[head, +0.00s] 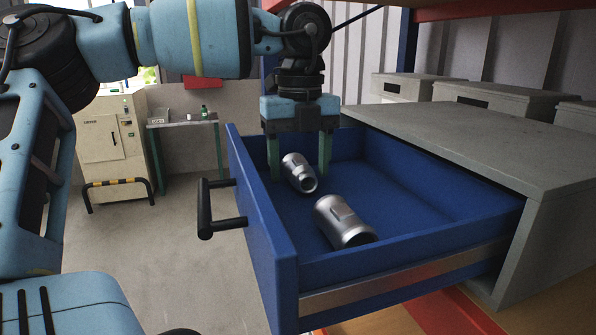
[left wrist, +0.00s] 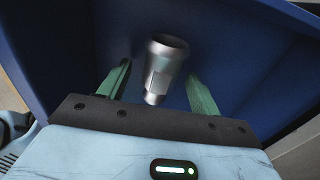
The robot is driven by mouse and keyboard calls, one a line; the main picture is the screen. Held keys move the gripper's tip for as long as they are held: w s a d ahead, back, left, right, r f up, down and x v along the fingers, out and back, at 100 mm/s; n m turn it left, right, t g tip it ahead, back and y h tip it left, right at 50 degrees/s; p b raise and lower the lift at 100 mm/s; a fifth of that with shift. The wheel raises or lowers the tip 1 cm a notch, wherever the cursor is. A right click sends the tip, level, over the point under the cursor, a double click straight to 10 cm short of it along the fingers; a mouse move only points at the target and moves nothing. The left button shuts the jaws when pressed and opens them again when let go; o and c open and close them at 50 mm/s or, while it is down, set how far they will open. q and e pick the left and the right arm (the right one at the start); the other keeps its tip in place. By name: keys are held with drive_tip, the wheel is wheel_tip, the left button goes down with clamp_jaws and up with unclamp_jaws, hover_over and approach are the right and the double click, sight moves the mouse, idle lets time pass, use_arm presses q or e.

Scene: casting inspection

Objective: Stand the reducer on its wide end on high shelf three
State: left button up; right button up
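The reducer (head: 298,172) is a silvery metal fitting with one wide and one narrower end. It lies on its side in the open blue drawer (head: 262,225), narrow end toward the front right. My left gripper (head: 298,179) points down into the drawer, open, its green fingers to either side of the reducer. In the left wrist view the reducer (left wrist: 164,68) shows between the fingers, with a gap on each side. I cannot tell its exact depth relative to the fingertips. My right gripper is not in view. High shelf three cannot be made out.
A second, thicker metal fitting (head: 343,222) lies in the drawer near its front right wall. The drawer's black handle (head: 205,208) sticks out to the left. Grey lidded boxes (head: 497,103) stand behind the grey cabinet (head: 480,135). A cream machine (head: 112,145) is further back.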

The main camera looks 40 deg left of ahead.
sight(299, 160)
use_arm(q)
drive_tip(key=c, duration=1.2)
drive_tip(key=shift+c, duration=0.2)
wheel_tip(299, 160, up, 10)
drive_tip(key=shift+r+b, duration=0.1)
drive_tip(key=shift+b, duration=0.4)
drive_tip(key=o, duration=0.6)
clamp_jaws()
drive_tip(key=shift+a, duration=0.1)
